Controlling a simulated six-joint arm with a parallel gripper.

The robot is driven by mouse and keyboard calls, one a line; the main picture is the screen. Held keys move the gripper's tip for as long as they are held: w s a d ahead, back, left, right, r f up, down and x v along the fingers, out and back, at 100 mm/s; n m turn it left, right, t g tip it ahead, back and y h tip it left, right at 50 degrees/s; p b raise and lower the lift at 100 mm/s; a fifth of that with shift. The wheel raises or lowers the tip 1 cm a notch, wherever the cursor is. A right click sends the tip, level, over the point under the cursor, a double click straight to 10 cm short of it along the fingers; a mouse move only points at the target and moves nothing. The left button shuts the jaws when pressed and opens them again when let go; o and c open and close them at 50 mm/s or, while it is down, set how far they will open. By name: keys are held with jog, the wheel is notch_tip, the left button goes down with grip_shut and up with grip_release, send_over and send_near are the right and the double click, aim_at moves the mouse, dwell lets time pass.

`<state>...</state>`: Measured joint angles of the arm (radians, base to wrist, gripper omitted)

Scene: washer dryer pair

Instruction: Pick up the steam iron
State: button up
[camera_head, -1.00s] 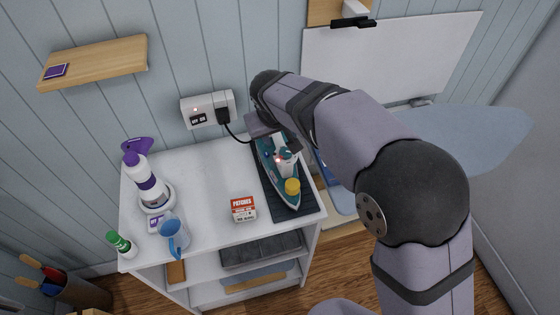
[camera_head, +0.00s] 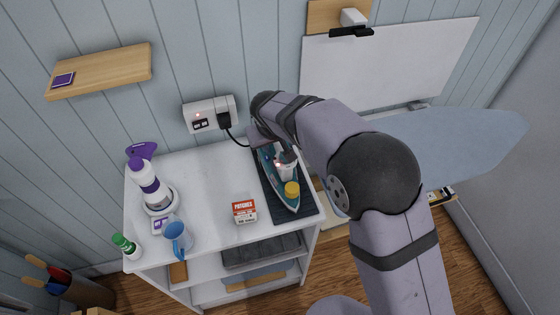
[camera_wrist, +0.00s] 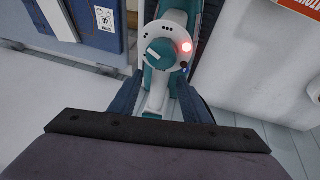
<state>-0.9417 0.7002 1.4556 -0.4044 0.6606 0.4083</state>
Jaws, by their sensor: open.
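The steam iron (camera_head: 270,167) is teal and white with a yellow cap at its near end. It lies on a dark ribbed mat (camera_head: 300,211) at the right side of the white cabinet top. The iron also shows in the wrist view (camera_wrist: 162,58), with a teal dial and a lit red light. My gripper (camera_wrist: 158,98) is open, one dark finger on each side of the iron's white and teal handle. I cannot tell whether the fingers touch it. In the head view, my gripper is at the iron's far end, partly hidden by my arm.
A wall socket (camera_head: 197,116) with a black plug and cord is behind the iron. An ironing board (camera_head: 470,140) is at right.

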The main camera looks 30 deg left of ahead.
jog(key=shift+p+x, duration=0.35)
jog(key=shift+x, duration=0.9)
jog(key=shift+c, duration=0.6)
grip_shut()
jog(key=shift+w+a+r, duration=0.1)
jog(key=shift+a+r, duration=0.05)
jog(key=shift+r, duration=0.05)
